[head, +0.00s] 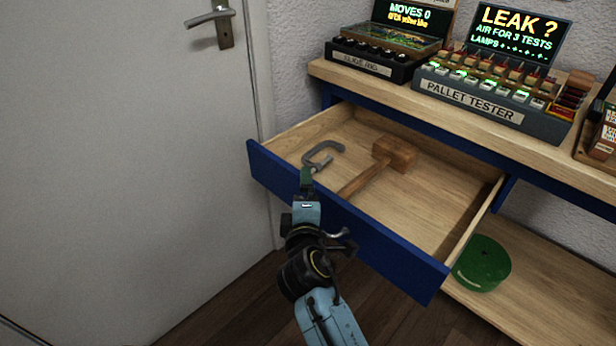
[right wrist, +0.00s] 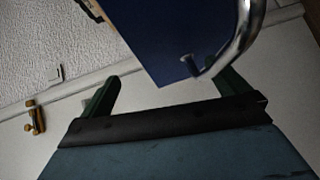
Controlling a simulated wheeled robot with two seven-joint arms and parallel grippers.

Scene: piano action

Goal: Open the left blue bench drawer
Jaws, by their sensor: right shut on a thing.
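The left blue bench drawer stands pulled out from under the bench top, with its blue front (head: 388,252) toward me and its wooden inside showing. A wooden mallet (head: 395,152) and a grey C-shaped clamp (head: 322,156) lie in it. In the right wrist view the curved handle (right wrist: 238,42) passes by one green finger, beside the blue front (right wrist: 165,35). The exact grip is partly hidden. My left gripper is not in view.
A grey door (head: 120,150) with a lever handle stands close on the left. The bench top (head: 400,97) carries a pallet tester (head: 480,105) and another game box (head: 375,65). A green round tin (head: 482,264) sits on the lower shelf, right of the drawer.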

